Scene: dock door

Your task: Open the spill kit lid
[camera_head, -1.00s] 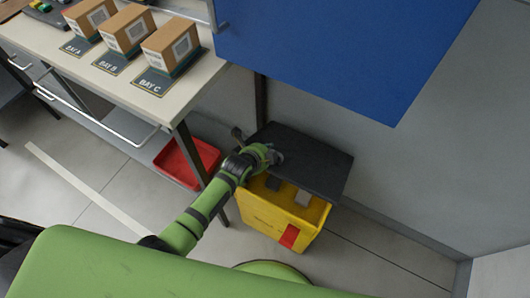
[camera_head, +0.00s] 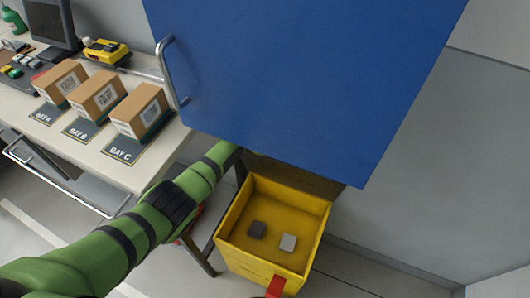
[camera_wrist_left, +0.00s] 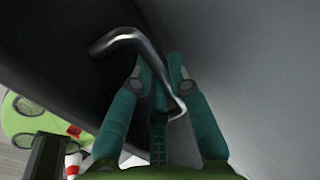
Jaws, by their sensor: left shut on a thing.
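The yellow spill kit bin (camera_head: 228,222) stands open on the floor in the head view, with a dark block (camera_head: 257,229) and a light grey block (camera_head: 288,242) inside. Its lid (camera_head: 310,181) is raised at the back; only a dark brownish strip shows, the rest hidden by the blue cabinet. My left arm reaches behind the cabinet's lower left edge, so its gripper is hidden there. In the left wrist view, my left gripper (camera_wrist_left: 160,76) is shut on a bent metal handle (camera_wrist_left: 128,37) beside the dark lid surface (camera_wrist_left: 65,45). My right gripper is not in view.
The blue cabinet (camera_head: 300,80) with a metal handle (camera_head: 167,70) overhangs the bin's back. A table at left holds boxes on BAY A, BAY B and BAY C mats, including the BAY C box (camera_head: 139,110). A wall stands at right.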

